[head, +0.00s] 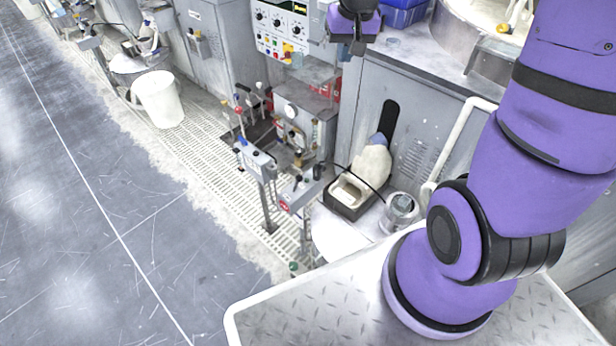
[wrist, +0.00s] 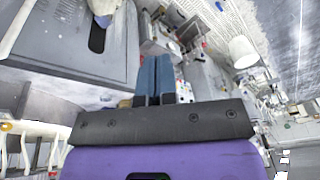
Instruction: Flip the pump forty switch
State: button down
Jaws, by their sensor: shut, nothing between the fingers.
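No label reading pump forty is legible, so I cannot tell which switch it is. A control panel (head: 282,27) with dark knobs, a small green display and coloured buttons is on the machine at the top middle of the head view. A small grey switch box (head: 197,44) is on the cabinet to its left. Two grey pedestal boxes (head: 257,160) with small controls stand lower down. My gripper (head: 348,48) is at the top of the head view, right of the panel and apart from it. In the wrist view its blue-grey fingers (wrist: 154,72) are shut together and empty.
A white bucket (head: 159,99) stands on the floor grating at the left. A blue bin (head: 402,14) sits on the grey cabinet (head: 437,105) close to my gripper. A white bottle (head: 371,163) and a metal cup (head: 400,208) are below. Open floor lies left.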

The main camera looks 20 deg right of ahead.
aim_at(297, 183)
jog(key=w+d+f+m+y, duration=0.1)
jog(key=w+f+m, duration=0.1)
jog(key=f, duration=1.2)
jog(key=w+d+f+m+y, duration=0.1)
jog(key=w+f+m, duration=0.1)
jog(key=f, duration=1.3)
jog(key=w+d+f+m+y, duration=0.1)
jog(key=w+f+m+y, duration=0.1)
jog(key=f, duration=1.2)
jog(key=shift+w+d+f+m+g, duration=0.2)
jog(key=shift+w+f+m+g, duration=0.1)
jog(key=shift+w+m, duration=0.3)
jog(key=shift+w+a+f, duration=0.65)
jog(key=shift+a+f, duration=0.5)
jog(key=shift+f, duration=0.3)
jog(key=shift+w+a+f, duration=0.65)
jog(key=shift+a+f, duration=0.55)
jog(key=shift+f, duration=0.2)
jog(key=shift+w+a+f, duration=0.65)
jog(key=shift+a+f, duration=0.5)
jog(key=shift+f, duration=0.3)
